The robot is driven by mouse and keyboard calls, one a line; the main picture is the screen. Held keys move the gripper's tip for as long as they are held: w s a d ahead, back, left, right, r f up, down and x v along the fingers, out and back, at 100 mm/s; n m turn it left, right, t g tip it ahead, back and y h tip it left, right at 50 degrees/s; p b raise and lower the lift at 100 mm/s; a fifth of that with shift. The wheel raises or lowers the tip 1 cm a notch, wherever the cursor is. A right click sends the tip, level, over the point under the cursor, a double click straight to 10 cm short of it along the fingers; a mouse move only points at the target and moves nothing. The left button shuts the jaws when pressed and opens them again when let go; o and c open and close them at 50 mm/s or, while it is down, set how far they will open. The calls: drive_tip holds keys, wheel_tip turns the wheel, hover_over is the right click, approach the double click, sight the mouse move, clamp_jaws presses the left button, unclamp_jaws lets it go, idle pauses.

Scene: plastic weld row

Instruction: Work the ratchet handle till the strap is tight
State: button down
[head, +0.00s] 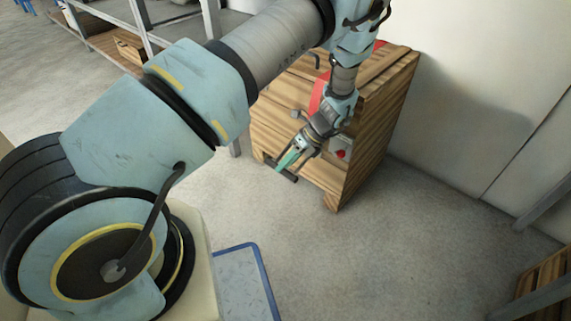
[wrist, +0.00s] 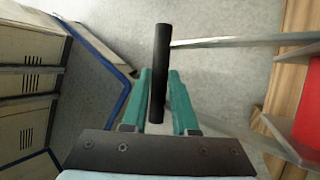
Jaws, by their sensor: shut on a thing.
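The ratchet handle's black grip (wrist: 160,60) stands between the teal fingers of my gripper (wrist: 159,78) in the wrist view, and the fingers are shut on it. Grey metal side bars (wrist: 235,41) run from the grip toward the right. In the head view my gripper (head: 284,166) is at the near side of a wooden crate (head: 375,140), with dark ends of the grip (head: 291,177) beside the fingers. The red strap (head: 318,98) runs over the crate and shows in the wrist view (wrist: 308,105). My wrist hides most of the ratchet body.
A metal shelf rack (head: 142,25) stands at the upper left. A pale wall (head: 480,90) is close behind the crate.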

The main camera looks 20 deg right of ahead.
drive_tip(key=c, duration=0.7)
unclamp_jaws()
drive_tip(key=shift+d, duration=0.1)
wheel_tip(320, 180, up, 10)
drive_tip(key=p, duration=0.2)
drive_tip(key=shift+p, duration=0.35)
